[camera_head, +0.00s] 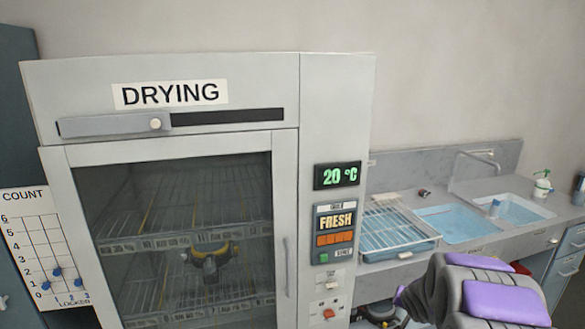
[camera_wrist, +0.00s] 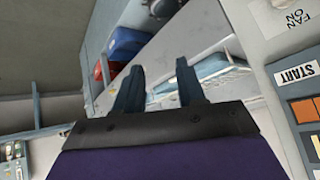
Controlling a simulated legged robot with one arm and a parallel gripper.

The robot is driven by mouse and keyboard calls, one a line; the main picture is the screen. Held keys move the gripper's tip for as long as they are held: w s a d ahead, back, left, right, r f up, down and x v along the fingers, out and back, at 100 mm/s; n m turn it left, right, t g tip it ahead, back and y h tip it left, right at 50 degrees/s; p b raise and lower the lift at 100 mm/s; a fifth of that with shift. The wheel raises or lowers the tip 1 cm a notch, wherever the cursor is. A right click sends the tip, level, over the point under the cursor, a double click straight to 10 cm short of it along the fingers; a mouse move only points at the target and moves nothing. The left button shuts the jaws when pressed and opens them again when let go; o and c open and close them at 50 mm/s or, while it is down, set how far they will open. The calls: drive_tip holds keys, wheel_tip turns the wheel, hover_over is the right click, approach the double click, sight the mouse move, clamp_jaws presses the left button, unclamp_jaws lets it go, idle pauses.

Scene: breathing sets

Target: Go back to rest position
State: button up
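My arm, grey with purple panels, shows at the lower right in the head view. In the wrist view my gripper (camera_wrist: 160,82) has two dark fingers spread apart with nothing between them. The drying cabinet (camera_head: 335,110) fills the left and middle of the head view. Its glass door looks shut. A dark breathing mask with yellow parts (camera_head: 212,262) rests on a rack inside. The display reads 20 °C, with FRESH below it.
To the right is a counter with a wire draining rack (camera_head: 395,228), blue basins (camera_head: 455,222), a tap (camera_head: 480,160) and a green-and-white bottle (camera_head: 542,184). A COUNT board (camera_head: 38,240) with blue sliders hangs at the left. Red and blue items (camera_wrist: 126,42) show beyond my fingers.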

drive_tip(key=s+a+r+n+g, duration=0.2)
drive_tip(key=s+a, duration=0.4)
drive_tip(key=s, duration=0.9)
drive_tip(key=s+a+r+n+g+y, duration=0.1)
drive_tip(key=s+a+r+g, duration=0.3)
drive_tip(key=s, duration=1.1)
drive_tip(key=s+a+r+n+g+y, duration=0.1)
drive_tip(key=s+a+r+n+g, duration=0.2)
drive_tip(key=s+a, duration=0.5)
drive_tip(key=s+r, duration=0.1)
drive_tip(key=s, duration=0.7)
drive_tip(key=shift+a+g, duration=0.3)
